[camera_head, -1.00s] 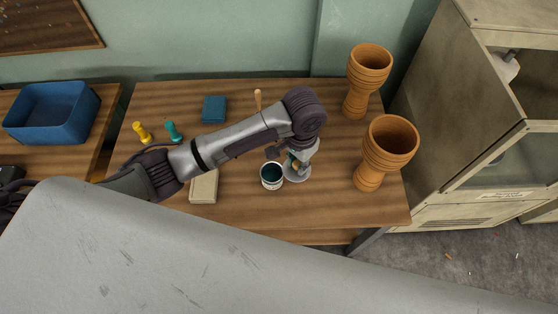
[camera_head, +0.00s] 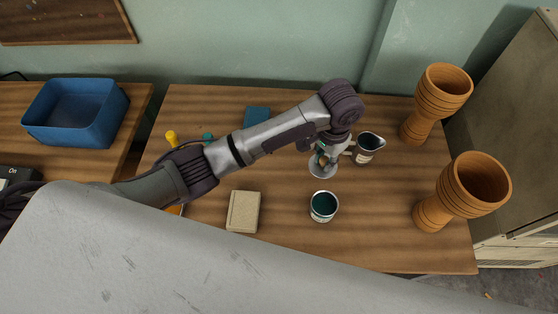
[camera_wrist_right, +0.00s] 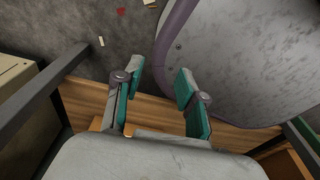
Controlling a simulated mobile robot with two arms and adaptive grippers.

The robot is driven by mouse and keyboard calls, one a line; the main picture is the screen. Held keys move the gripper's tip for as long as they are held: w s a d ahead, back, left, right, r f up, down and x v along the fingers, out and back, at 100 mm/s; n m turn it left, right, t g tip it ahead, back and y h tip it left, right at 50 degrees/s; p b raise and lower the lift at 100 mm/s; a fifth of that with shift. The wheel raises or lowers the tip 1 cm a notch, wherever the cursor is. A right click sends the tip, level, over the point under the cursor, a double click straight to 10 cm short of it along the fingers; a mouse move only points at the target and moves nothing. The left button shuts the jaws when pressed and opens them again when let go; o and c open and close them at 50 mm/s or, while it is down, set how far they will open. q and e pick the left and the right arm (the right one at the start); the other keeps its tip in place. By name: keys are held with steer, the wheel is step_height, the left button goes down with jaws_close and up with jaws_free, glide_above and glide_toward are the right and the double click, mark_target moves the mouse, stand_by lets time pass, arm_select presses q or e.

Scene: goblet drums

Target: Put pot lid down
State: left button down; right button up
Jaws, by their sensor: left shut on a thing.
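The pot lid (camera_head: 323,172), a round pale grey disc, is under my left gripper (camera_head: 322,159) in the head view. My left gripper is shut on it and partly covers it. I cannot tell whether the lid touches the table. The open pot (camera_head: 323,207), a small white can with dark teal inside, stands just in front of the lid, apart from it. In the right wrist view my right gripper (camera_wrist_right: 160,76) is open and empty, with the table edge (camera_wrist_right: 160,108) below it in the picture.
A metal pitcher (camera_head: 366,149) stands close right of the lid. Two goblet drums (camera_head: 432,105) (camera_head: 462,190) stand at the right. A beige block (camera_head: 243,212) lies left of the pot. A blue box (camera_head: 257,116) is behind my arm. Bare wood shows between pot and near drum.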

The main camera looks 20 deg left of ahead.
arm_select(q)
glide_toward(288, 170)
steer(key=d, duration=0.3)
steer(key=shift+s+d+f, duration=0.2)
steer(key=shift+s+f, duration=0.05)
steer(key=shift+s, duration=0.05)
steer(key=a, duration=0.1)
steer(key=f, duration=0.1)
steer(key=a, duration=0.1)
steer(key=shift+w+a+f, duration=0.25)
steer(key=shift+a+f, duration=0.05)
steer(key=shift+f, duration=0.05)
steer(key=shift+w+a+f, duration=0.1)
steer(key=shift+a+f, duration=0.3)
step_height(288, 170, down, 3)
steer(key=shift+f, duration=0.5)
steer(key=c, duration=1)
jaws_free()
arm_select(e)
steer(key=s+d, duration=0.2)
steer(key=d, duration=0.1)
steer(key=shift+s+r, duration=0.15)
steer(key=shift+s, duration=0.25)
